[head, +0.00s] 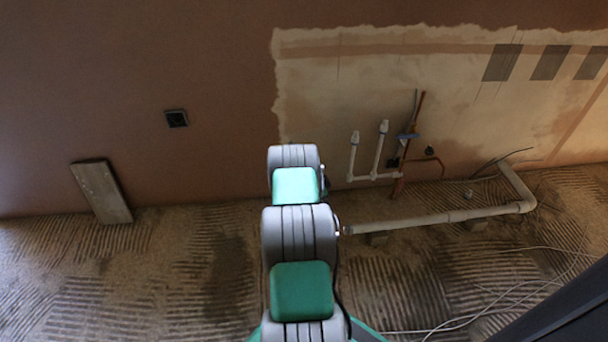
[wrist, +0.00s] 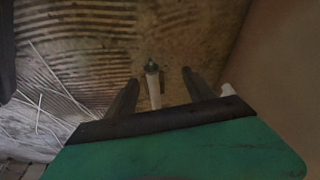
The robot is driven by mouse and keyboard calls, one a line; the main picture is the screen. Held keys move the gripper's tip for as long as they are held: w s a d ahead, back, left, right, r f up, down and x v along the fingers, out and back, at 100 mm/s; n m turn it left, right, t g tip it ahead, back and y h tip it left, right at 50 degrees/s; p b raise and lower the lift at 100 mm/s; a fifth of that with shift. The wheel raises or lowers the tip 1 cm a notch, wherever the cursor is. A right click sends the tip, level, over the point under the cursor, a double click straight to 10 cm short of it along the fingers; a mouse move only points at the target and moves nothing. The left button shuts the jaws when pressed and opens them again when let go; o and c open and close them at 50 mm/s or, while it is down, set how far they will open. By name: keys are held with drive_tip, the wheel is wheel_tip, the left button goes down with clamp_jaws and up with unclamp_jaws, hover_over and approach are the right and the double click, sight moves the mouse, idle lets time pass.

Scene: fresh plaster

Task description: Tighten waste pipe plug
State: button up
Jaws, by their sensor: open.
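In the wrist view the plug (wrist: 151,64) is a small dark greenish piece on the end of a pale waste pipe (wrist: 154,90). My gripper (wrist: 160,77) is open, with one dark finger on each side of the pipe and clear gaps between. The plug appears a little beyond the fingertips in the picture; I cannot tell the height difference.
Two upright white pipes (head: 367,155) and a copper pipe (head: 411,140) stand at the wall. A board (head: 101,191) leans on the wall at left. Loose cables (head: 490,308) lie on the ridged floor at right. The floor left of my arm is mostly clear.

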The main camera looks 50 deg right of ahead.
drive_tip(key=w+a+r+n+p, duration=0.1)
drive_tip(key=w+a+r+p, duration=0.1)
drive_tip(key=r, duration=0.4)
drive_tip(key=w+a+r+n+t+p, duration=0.1)
drive_tip(key=w+a+r+n+p, duration=0.1)
drive_tip(key=w+r, duration=0.2)
drive_tip(key=shift+v, duration=1.1)
drive_tip(key=shift+f, duration=0.1)
